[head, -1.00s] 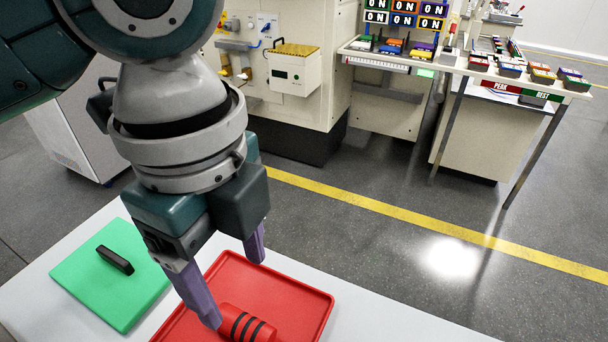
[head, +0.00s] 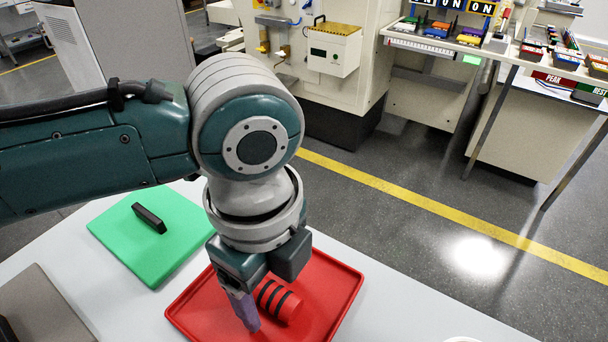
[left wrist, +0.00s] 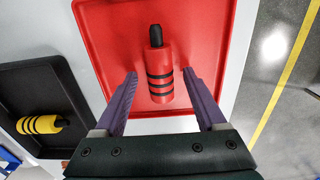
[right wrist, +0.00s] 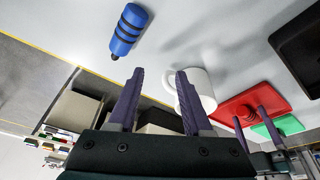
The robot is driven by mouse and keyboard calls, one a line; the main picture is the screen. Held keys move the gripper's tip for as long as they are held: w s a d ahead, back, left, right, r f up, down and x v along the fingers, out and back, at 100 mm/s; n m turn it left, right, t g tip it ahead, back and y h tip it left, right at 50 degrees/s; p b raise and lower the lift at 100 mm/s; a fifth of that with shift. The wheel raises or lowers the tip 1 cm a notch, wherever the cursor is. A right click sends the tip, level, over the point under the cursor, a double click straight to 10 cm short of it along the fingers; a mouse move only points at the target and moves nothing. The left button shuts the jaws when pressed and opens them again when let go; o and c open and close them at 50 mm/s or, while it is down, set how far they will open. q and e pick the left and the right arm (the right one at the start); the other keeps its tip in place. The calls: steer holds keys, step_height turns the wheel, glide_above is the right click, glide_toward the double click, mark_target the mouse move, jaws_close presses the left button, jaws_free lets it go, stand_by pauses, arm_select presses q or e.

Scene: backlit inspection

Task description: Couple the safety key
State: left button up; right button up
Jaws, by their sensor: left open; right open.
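A red cylinder with black bands (head: 278,300) lies on the red tray (head: 345,283). In the left wrist view the red cylinder (left wrist: 160,68) shows a black tip at its far end. My left gripper (head: 248,312) is over the tray, open, with one finger hidden in the head view. In the left wrist view its fingertips (left wrist: 159,72) appear on either side of the red cylinder, with gaps. A yellow banded cylinder (left wrist: 42,125) lies on a black tray (left wrist: 35,75). A blue banded cylinder (right wrist: 128,30) is on the pale table. My right gripper (right wrist: 160,72) is open and empty.
A white mug (right wrist: 201,88) appears beyond my right fingers. A green board with a black handle (head: 165,240) lies left of the red tray. A beige machine (head: 345,95) and a bench with coloured boxes (head: 545,45) stand beyond the yellow floor line.

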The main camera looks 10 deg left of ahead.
mark_target(271, 291)
arm_select(q)
steer(key=shift+c, duration=0.2)
jaws_close()
arm_select(e)
steer(key=shift+d, duration=0.1)
arm_select(q)
steer(key=shift+r, duration=0.15)
stand_by(0.3)
steer(key=shift+r, duration=0.25)
arm_select(e)
steer(key=shift+r, duration=0.15)
arm_select(q)
step_height(271, 291, up, 19)
steer(key=p, duration=0.4)
steer(key=shift+r, duration=0.15)
arm_select(e)
step_height(271, 291, up, 4)
steer(key=shift+w+f, duration=0.1)
